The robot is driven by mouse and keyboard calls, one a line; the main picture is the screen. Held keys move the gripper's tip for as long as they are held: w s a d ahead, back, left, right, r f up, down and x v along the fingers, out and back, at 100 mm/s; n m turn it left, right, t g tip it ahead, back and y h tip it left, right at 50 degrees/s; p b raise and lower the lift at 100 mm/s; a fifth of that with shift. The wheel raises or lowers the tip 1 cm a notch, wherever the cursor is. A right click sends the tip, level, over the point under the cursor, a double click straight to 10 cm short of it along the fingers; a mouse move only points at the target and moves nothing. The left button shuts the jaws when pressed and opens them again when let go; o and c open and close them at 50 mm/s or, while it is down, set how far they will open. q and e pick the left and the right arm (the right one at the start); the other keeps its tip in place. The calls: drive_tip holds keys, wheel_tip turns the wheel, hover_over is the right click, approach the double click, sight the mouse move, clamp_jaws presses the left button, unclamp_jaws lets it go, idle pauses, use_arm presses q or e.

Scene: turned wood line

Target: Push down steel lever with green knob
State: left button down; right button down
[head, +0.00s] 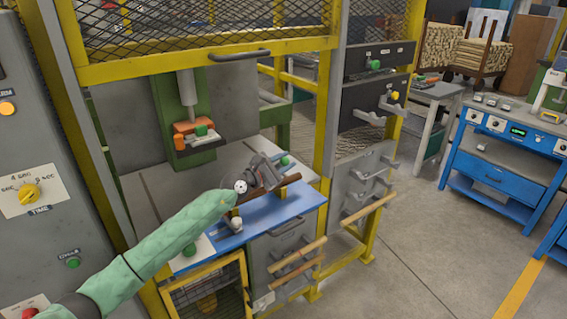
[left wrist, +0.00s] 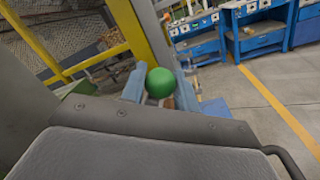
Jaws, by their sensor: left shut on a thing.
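A green knob (left wrist: 159,83) sits between the two blue-grey fingers of my left gripper in the left wrist view. In the head view a small green knob (head: 285,161) shows at the tips of my left gripper (head: 274,170), above the blue bench plate. The gripper is shut on the knob. The steel lever under the knob is mostly hidden by the gripper, so I cannot tell its tilt. My right gripper is in neither view.
A blue plate (head: 300,203) carries a dark brown bar (head: 279,189) just below the gripper. Yellow frame posts (head: 328,120) and a mesh guard (head: 200,25) stand close around. A green-topped press (head: 188,90) stands behind. Wooden-handled bars (head: 298,250) stick out in front. Open floor lies right.

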use_arm(q)
drive_tip(key=shift+f, duration=0.1)
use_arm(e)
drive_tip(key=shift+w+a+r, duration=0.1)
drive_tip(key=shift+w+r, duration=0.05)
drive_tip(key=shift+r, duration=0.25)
use_arm(q)
drive_tip(key=c, duration=1.1)
unclamp_jaws()
drive_tip(key=shift+s, duration=0.1)
drive_tip(key=shift+s+a+f, duration=0.1)
drive_tip(key=shift+s+a, duration=0.1)
drive_tip(key=b+v, duration=0.2)
drive_tip(key=v, duration=0.4)
drive_tip(key=shift+s+a, duration=0.15)
drive_tip(key=shift+a, duration=0.05)
drive_tip(key=shift+s+a, duration=0.2)
drive_tip(key=shift+a, duration=0.05)
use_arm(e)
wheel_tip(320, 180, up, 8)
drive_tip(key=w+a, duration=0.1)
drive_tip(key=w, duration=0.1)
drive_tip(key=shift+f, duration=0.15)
